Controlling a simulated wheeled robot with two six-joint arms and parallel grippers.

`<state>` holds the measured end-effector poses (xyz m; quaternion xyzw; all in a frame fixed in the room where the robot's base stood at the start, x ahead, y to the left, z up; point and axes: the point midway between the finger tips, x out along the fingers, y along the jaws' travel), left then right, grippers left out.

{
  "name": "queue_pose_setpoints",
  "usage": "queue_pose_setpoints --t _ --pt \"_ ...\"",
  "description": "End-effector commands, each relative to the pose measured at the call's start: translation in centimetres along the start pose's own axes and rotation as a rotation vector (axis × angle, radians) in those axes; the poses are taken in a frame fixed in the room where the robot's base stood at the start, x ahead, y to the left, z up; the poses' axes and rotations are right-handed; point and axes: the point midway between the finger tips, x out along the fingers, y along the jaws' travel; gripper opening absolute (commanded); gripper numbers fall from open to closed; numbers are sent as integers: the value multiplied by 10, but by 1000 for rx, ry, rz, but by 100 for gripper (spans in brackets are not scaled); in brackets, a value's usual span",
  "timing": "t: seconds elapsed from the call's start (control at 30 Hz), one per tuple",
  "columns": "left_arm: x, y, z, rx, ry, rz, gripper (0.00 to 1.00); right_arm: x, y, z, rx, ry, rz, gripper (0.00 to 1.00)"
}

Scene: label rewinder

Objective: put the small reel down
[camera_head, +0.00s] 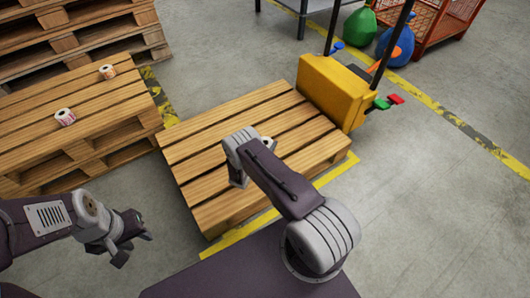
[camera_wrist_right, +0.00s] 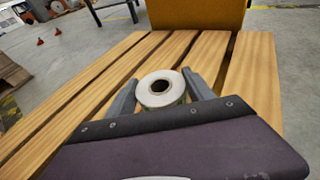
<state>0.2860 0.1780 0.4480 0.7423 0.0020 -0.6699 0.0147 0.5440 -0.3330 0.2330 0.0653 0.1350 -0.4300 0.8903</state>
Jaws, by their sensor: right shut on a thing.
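The small reel (camera_wrist_right: 160,99), white with a dark core hole, is between the fingers of my right gripper (camera_wrist_right: 161,80) in the right wrist view. The gripper is shut on it. The reel's flat face points up. Behind it are the slats of a wooden pallet (camera_wrist_right: 112,72); I cannot tell if the reel touches them. In the head view a bit of the reel (camera_head: 267,140) shows above this pallet (camera_head: 225,125), and my right arm hides the gripper. My left gripper (camera_head: 134,246) is open and empty at the lower left, over the floor.
A yellow pallet truck (camera_head: 335,92) stands at the pallet's far end. On another pallet (camera_head: 30,126) at the left are a pink-and-white reel (camera_head: 65,117) and an orange-and-white reel (camera_head: 107,71). More pallets are stacked behind. Much of the near pallet's top is bare.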

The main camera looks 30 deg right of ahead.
Motion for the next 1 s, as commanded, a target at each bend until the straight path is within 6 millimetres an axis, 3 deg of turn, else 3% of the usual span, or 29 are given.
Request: queue_pose_setpoints --t 0.1,0.3,0.67,0.7,0.77,1.0 --pt "3 0 0 0 0 0 36 1 0 -3 0 -1 0 15" --pt "36 -1 4 0 0 0 36 12 0 -41 -1 0 0 15" --pt "35 -1 4 0 1 0 36 12 0 -41 0 -1 0 15" --pt "35 -1 3 0 1 0 36 12 0 -41 0 0 -1 67" --pt "34 -1 3 0 1 0 36 12 0 -40 0 0 -1 83" --pt "34 -1 3 0 0 0 36 12 0 -40 0 0 -1 83"
